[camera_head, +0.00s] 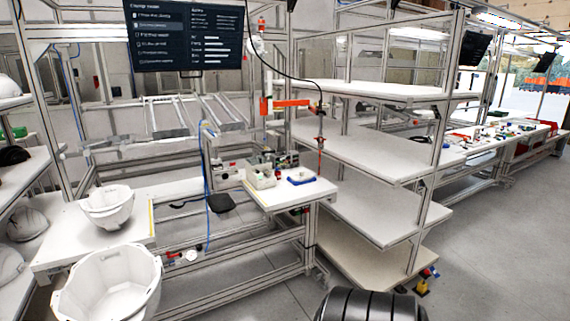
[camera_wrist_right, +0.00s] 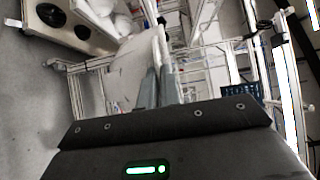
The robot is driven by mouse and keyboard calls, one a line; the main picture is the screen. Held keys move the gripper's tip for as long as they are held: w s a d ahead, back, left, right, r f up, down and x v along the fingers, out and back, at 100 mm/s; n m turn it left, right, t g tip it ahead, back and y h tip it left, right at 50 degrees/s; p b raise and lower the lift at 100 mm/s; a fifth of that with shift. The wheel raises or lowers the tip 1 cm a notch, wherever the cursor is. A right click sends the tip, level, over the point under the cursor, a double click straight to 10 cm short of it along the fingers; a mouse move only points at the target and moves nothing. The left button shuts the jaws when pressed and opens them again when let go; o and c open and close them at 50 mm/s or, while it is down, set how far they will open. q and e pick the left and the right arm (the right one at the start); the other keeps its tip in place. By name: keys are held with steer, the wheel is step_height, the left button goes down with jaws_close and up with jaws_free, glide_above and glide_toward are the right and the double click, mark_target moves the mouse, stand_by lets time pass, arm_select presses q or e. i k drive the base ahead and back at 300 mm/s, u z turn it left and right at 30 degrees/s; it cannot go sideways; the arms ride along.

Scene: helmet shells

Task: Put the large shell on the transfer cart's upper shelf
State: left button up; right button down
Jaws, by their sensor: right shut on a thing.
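In the wrist view my right gripper (camera_wrist_right: 157,85) has its fingers together on the edge of a smooth white shell (camera_wrist_right: 128,68), which extends to their left. In the head view a big white shell (camera_head: 110,285), open side up, fills the lower left corner, nearer than the workbench. What supports it is cut off, and I cannot tell whether it is the gripped one. A smaller white shell (camera_head: 107,205) sits on the bench. A white multi-shelf unit (camera_head: 372,150) stands right of centre; I cannot tell whether it is the transfer cart. My left gripper is out of view.
The workbench (camera_head: 65,245) has a metal frame. A side table (camera_head: 312,190) holds small boxes and a blue item. A rack at the left edge holds more shells (camera_head: 27,224). Grey floor (camera_head: 500,260) is open at the right.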

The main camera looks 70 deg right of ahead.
mark_target(398, 152)
steer(key=z, duration=2.6)
steer(key=i, duration=1.1)
